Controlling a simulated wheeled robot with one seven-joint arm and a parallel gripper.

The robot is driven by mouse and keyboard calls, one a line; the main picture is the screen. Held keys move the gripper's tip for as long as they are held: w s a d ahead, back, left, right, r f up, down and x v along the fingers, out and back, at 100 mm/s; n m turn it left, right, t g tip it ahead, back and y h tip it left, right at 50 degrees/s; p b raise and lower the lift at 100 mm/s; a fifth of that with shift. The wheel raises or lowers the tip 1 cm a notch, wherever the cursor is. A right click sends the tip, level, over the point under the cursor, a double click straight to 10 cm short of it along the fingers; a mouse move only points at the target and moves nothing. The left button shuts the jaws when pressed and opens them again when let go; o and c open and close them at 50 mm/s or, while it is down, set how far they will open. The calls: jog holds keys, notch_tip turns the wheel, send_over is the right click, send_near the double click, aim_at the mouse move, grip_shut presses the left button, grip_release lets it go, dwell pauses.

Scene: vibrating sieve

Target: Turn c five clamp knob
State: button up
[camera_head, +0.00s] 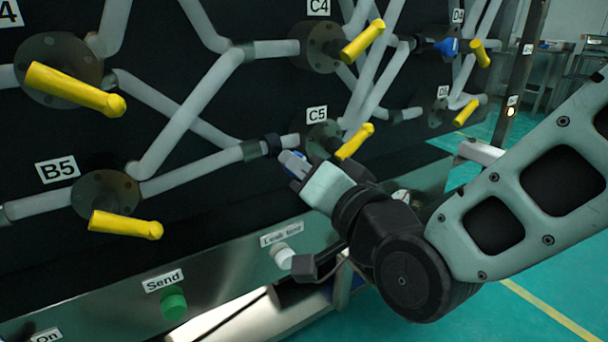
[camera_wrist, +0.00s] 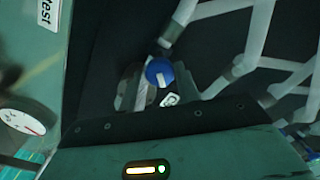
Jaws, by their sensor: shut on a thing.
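The blue C5 clamp knob (camera_head: 300,155) sits on the pipe clamp just left of and below the C5 label (camera_head: 317,115). My gripper (camera_head: 293,163) is at this knob, shut on it, and covers most of it in the head view. In the wrist view the knob (camera_wrist: 159,72) shows as a round blue end with a pale bar mark. It is close to my gripper (camera_wrist: 150,88), whose fingers are dark and hard to make out there.
The C5 yellow handle (camera_head: 355,142) is close above my wrist. The B5 yellow handle (camera_head: 125,225) is to the left. A white knob (camera_head: 284,256) under the leak test label and a green Send button (camera_head: 174,303) are below. A gauge (camera_wrist: 22,122) shows in the wrist view.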

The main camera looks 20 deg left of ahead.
jog(key=m, duration=1)
jog(key=shift+m, duration=0.5)
jog(key=shift+f, duration=0.1)
jog(key=o, duration=1)
jog(key=shift+s+d, duration=0.1)
